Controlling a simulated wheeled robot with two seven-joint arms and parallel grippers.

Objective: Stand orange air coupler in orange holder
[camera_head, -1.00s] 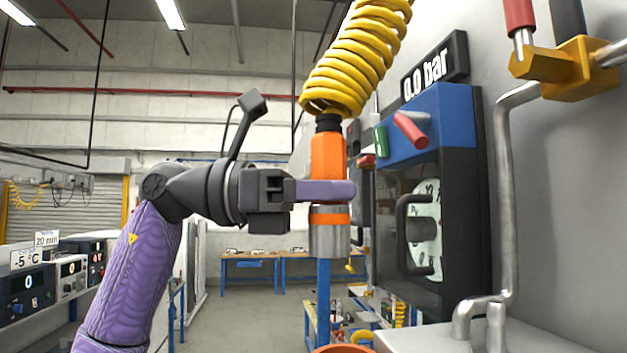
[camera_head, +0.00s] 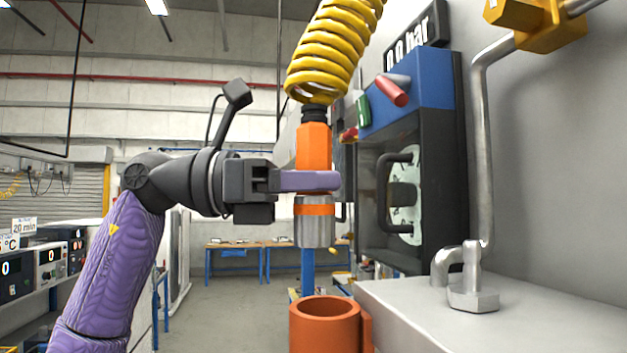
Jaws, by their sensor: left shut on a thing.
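The orange air coupler (camera_head: 313,147) hangs upright from the yellow coiled hose (camera_head: 334,45). It has a silver lower end with an orange band. My left gripper (camera_head: 318,181) is shut on it around its middle, coming from the left. The orange holder (camera_head: 325,324), a round open-topped cup, is at the bottom centre. In the picture the coupler's lower end is above the holder's rim, with a gap between. The holder's lower part is cut off by the frame. My right gripper is not in view.
A grey ledge (camera_head: 470,322) with a silver fitting (camera_head: 473,283) is right of the holder. Above it is a blue and black panel (camera_head: 412,95) with a red lever, a round gauge and a black handle. Pipes run along the right wall. The floor at the left centre is clear.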

